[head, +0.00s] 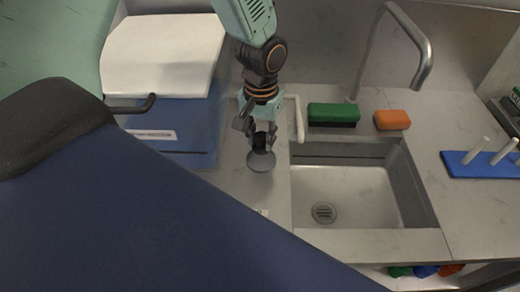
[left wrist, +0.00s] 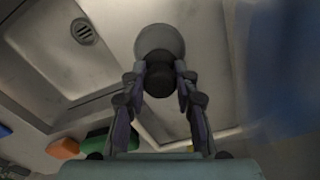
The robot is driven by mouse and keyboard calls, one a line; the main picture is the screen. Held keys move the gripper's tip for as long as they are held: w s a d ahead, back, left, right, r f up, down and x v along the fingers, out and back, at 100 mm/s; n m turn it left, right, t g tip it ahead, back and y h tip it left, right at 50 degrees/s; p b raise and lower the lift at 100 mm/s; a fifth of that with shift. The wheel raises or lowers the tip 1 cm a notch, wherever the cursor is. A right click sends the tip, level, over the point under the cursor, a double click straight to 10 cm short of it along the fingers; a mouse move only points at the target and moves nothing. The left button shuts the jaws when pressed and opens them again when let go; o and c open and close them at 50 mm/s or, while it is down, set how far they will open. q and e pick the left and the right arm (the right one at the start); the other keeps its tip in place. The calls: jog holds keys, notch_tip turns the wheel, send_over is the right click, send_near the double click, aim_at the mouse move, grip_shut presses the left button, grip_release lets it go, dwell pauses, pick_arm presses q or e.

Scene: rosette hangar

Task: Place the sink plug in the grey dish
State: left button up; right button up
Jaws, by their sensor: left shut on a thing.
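My left gripper (head: 262,140) is shut on the sink plug (head: 261,162), a round grey disc with a dark knob. The plug hangs below the fingers, over the counter just left of the sink. In the left wrist view the gripper (left wrist: 160,85) has its fingers on both sides of the dark knob, with the grey disc (left wrist: 160,38) beyond. My right gripper is not in view.
The sink (head: 421,190) with its drain (head: 323,212) and tap (head: 424,62) is to the right. A green brush (head: 333,112) and an orange sponge (head: 392,120) lie behind it. A blue box with white lid (head: 160,55) stands left. A blue peg rack (head: 480,165) is far right.

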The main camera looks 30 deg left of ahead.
aim_at(260, 148)
pick_arm(q)
jog(key=shift+w+a+f, duration=0.1)
jog(key=shift+a+f, duration=0.2)
jog(key=shift+f, duration=0.15)
grip_shut()
jog(key=shift+f, duration=0.3)
jog(key=shift+s+d+f, duration=0.1)
jog(key=shift+d+f, duration=0.2)
jog(key=shift+f, duration=0.35)
jog(key=shift+s+d+f, duration=0.1)
jog(key=shift+d+f, duration=0.2)
jog(key=shift+f, duration=0.3)
jog(key=shift+w+a+f, duration=0.15)
jog(key=shift+a+f, duration=0.1)
jog(key=shift+a, duration=0.2)
jog(key=o, duration=0.7)
grip_release()
jog(key=o, duration=0.4)
jog(key=shift+d+r, duration=0.15)
jog(key=shift+d, duration=0.2)
jog(key=shift+a, duration=0.35)
notch_tip(260, 148, up, 11)
jog(key=shift+r+p, duration=0.1)
jog(key=shift+p, duration=0.2)
jog(key=shift+d+r, duration=0.25)
jog(key=shift+r, duration=0.15)
